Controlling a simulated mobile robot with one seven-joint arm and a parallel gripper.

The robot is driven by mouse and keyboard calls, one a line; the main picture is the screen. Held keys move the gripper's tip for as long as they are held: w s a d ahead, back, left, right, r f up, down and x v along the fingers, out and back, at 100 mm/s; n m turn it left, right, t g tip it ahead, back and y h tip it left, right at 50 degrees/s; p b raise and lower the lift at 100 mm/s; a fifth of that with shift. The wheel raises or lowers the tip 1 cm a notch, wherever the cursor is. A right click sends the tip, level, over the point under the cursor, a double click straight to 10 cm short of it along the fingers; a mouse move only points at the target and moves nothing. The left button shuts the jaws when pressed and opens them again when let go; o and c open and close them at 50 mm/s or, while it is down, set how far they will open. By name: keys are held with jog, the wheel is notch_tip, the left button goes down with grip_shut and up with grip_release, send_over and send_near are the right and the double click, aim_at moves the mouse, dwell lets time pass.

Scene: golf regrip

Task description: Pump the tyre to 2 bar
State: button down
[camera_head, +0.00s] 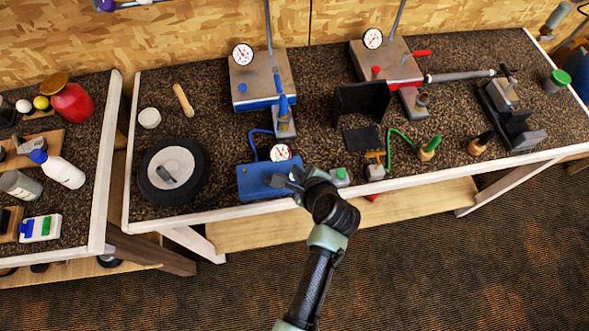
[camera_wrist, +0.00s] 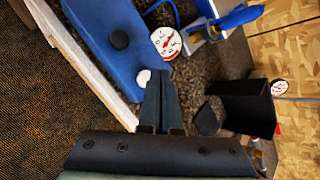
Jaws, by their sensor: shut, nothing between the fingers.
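The tyre (camera_head: 198,178) is black with a white hub and lies on the dark speckled bench in the head view. To its right is a blue box (camera_head: 252,184) with a round white gauge (camera_head: 281,153). The wrist view shows the blue box (camera_wrist: 100,22) with a black knob (camera_wrist: 119,39), a small white button (camera_wrist: 143,77) and the gauge (camera_wrist: 166,43). The gauge reading is too small to tell. My gripper (camera_head: 284,182) is shut and empty at the box's right end. Its fingers (camera_wrist: 160,85) point close to the white button; contact cannot be told.
A blue hose (camera_head: 252,145) rises behind the box towards a blue-handled fitting (camera_head: 284,124). A black panel (camera_head: 361,101) and a grey block with a green button (camera_head: 340,177) stand to the right. A white cup (camera_head: 149,118) and wooden stick (camera_head: 183,100) lie behind the tyre.

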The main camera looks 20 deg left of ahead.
jog(key=shift+r, duration=0.1)
notch_tip(320, 180, up, 5)
jog(key=p, duration=0.5)
dwell(0.7)
jog(key=w+d+r+n+t+h+b, duration=0.15)
jog(key=w+d+r+n+t, duration=0.35)
jog(key=r, duration=0.6)
jog(key=w+r+n+t+b, duration=0.2)
jog(key=w+r, duration=0.5)
jog(key=r, duration=0.3)
notch_tip(320, 180, up, 12)
jog(key=d+n+t+h+b, duration=0.1)
jog(key=d+n+t+b, duration=0.1)
jog(key=d+n+t, duration=0.15)
jog(key=s+d+r+n+t+h+b, duration=0.2)
jog(key=s+r+t, duration=0.3)
jog(key=r, duration=0.8)
jog(key=s+d+r+n+t+h+b, duration=0.2)
jog(key=s+r+n+t, duration=0.3)
jog(key=s+r, duration=0.6)
notch_tip(320, 180, up, 3)
jog(key=shift+s+d+r, duration=0.15)
jog(key=shift+s+d, duration=0.2)
